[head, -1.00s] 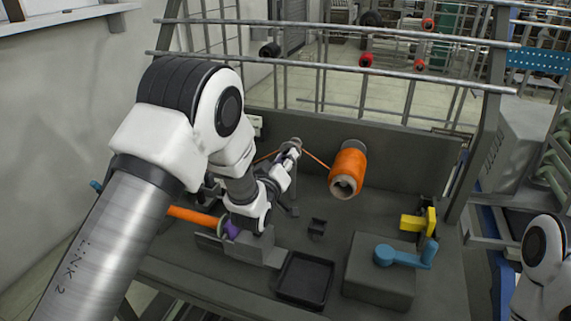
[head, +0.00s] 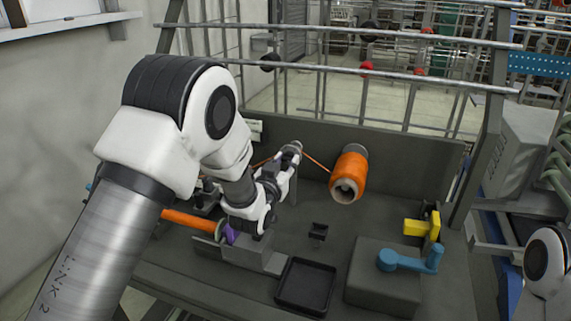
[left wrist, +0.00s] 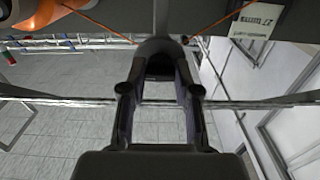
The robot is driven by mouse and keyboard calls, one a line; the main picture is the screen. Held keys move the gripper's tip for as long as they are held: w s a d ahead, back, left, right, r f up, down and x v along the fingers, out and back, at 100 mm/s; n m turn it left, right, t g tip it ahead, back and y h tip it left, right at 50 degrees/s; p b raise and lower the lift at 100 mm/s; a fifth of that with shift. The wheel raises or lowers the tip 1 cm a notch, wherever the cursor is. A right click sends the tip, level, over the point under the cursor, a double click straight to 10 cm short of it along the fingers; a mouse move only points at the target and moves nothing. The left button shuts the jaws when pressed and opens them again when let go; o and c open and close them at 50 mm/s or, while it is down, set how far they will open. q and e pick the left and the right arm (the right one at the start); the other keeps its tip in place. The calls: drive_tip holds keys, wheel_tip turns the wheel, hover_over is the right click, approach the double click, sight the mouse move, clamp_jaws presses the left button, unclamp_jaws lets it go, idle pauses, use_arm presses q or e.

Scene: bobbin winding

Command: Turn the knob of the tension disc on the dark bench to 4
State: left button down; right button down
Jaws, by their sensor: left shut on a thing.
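The tension disc sits at the back of the dark bench (head: 395,210), where the orange thread bends; my gripper mostly covers it. My left gripper (head: 290,160) reaches it from the front. In the left wrist view the left gripper (left wrist: 160,70) has its two fingers on either side of a dark round knob (left wrist: 158,47), shut on it. The knob's number and pointer are hidden or too small to read. My right gripper is not in view; only part of the right arm shows at the right edge of the head view.
A black tray (head: 306,285), a blue crank (head: 410,260) and a yellow part (head: 424,227) are at the front right. An orange spindle with a purple part (head: 229,235) lies under my left arm. Metal rails (head: 345,68) cross behind.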

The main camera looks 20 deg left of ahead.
use_arm(q)
drive_tip(key=shift+r, duration=0.2)
drive_tip(key=c, duration=1.1)
unclamp_jaws()
drive_tip(key=shift+c, duration=0.2)
drive_tip(key=o, duration=0.3)
drive_tip(key=shift+w+f, duration=0.1)
drive_tip(key=shift+f, duration=0.05)
wheel_tip(320, 180, up, 10)
